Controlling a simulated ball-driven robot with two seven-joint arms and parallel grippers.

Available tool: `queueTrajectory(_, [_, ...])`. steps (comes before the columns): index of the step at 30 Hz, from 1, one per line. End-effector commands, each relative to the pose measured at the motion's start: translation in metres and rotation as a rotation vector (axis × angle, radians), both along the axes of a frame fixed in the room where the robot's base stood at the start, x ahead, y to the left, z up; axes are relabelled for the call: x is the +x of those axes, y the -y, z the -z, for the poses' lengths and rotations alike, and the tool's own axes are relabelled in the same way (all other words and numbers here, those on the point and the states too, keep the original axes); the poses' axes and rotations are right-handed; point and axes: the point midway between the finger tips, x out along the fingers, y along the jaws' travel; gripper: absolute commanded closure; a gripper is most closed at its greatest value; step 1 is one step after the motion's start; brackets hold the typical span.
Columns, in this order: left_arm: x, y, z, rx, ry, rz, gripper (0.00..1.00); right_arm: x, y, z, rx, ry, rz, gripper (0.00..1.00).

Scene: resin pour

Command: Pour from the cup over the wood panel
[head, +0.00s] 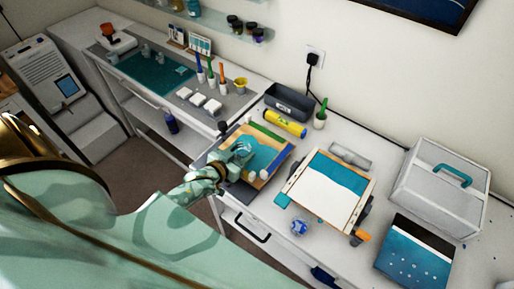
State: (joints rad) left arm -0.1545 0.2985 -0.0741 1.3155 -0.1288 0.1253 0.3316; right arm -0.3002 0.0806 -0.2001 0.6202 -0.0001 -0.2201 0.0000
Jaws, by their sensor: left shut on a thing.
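My left gripper (232,158) reaches in from the left over the front work table. It is shut on a small pale cup (243,148), which is partly hidden by the fingers. Beneath and beside the cup is a wood panel (272,149) with tan edges and a teal patch on its face. The gap between cup and panel, and any stream from the cup, cannot be made out. My right gripper does not show.
Right of the panel, a tilted board (320,196) carries a white and teal sheet. A yellow roll (285,123) and a dark bin (289,101) lie behind the panel. A white case (440,190) stands at the right, with a blue ball (299,227) near the front edge.

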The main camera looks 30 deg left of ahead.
Motion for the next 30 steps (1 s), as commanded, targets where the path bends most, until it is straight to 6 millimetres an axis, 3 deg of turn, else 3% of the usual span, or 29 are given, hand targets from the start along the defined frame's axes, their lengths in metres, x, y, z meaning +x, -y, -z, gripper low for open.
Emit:
queueTrajectory(1, [0.0,0.0,0.004,-0.017,0.016,0.0,0.73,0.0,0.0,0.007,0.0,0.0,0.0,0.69])
queueTrajectory(10, [0.0,0.0,-0.002,-0.027,0.025,0.0,0.73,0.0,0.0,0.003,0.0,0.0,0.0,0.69])
queueTrajectory(19, [0.0,0.0,-0.023,-0.027,0.025,0.0,0.73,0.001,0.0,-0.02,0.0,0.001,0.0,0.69])
queueTrajectory(30, [0.0,0.0,-0.021,-0.026,0.023,0.001,0.73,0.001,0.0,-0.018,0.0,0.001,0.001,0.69])
